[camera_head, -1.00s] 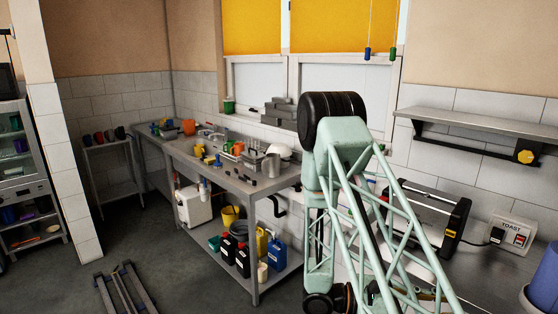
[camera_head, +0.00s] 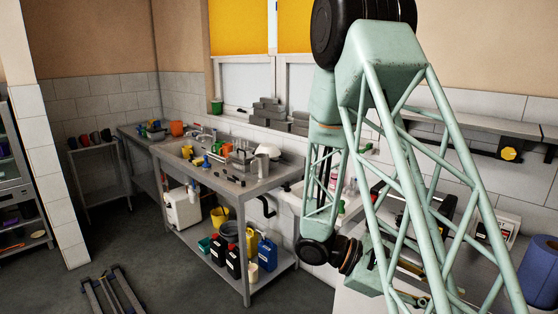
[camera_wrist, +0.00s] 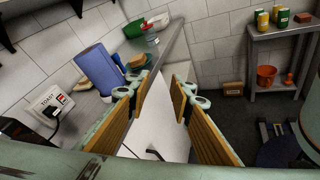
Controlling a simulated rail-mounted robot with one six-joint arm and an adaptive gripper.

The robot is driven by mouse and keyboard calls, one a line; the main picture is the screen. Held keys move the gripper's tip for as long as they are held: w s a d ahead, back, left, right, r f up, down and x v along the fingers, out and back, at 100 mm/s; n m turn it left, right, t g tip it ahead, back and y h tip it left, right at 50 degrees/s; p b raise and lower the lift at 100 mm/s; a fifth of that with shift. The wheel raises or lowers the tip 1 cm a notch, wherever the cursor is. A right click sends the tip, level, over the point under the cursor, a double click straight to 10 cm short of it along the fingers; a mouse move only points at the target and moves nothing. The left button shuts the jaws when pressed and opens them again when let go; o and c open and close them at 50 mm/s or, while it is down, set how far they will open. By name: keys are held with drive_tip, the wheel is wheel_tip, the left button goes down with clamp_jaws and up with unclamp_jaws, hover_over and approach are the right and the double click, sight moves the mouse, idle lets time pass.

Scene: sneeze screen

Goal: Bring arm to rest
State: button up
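My gripper (camera_wrist: 160,100) shows in the wrist view with its two wood-coloured fingers spread apart and nothing between them. Beyond the fingers lies a white surface (camera_wrist: 155,130) with a small dark hooked thing on it. In the head view my green lattice arm fills the right half, folded with its elbow high. The gripper's fingertips cannot be made out clearly there.
A steel sink table (camera_head: 225,184) with tools and jugs stands left of my arm. A blue roll (camera_head: 540,270) stands at the right, also in the wrist view (camera_wrist: 98,68). A toaster and wall shelf are partly hidden behind my arm. Floor at left is mostly open.

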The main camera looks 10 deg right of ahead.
drive_tip(key=s+a+r+m+t+y, duration=0.2)
drive_tip(key=s+a+r+t+y, duration=0.1)
drive_tip(key=a, duration=0.5)
drive_tip(key=s+a+r+m+t+y, duration=0.2)
drive_tip(key=s+a+r+t+y, duration=0.2)
drive_tip(key=s+a+r, duration=0.3)
drive_tip(key=s+a+r+m+t+y, duration=0.2)
drive_tip(key=s+a+r+y, duration=0.4)
drive_tip(key=a+r, duration=0.3)
drive_tip(key=shift+a+r+m+t, duration=0.3)
drive_tip(key=shift+a+r+t, duration=0.1)
drive_tip(key=shift+t, duration=0.5)
idle(0.7)
idle(1.3)
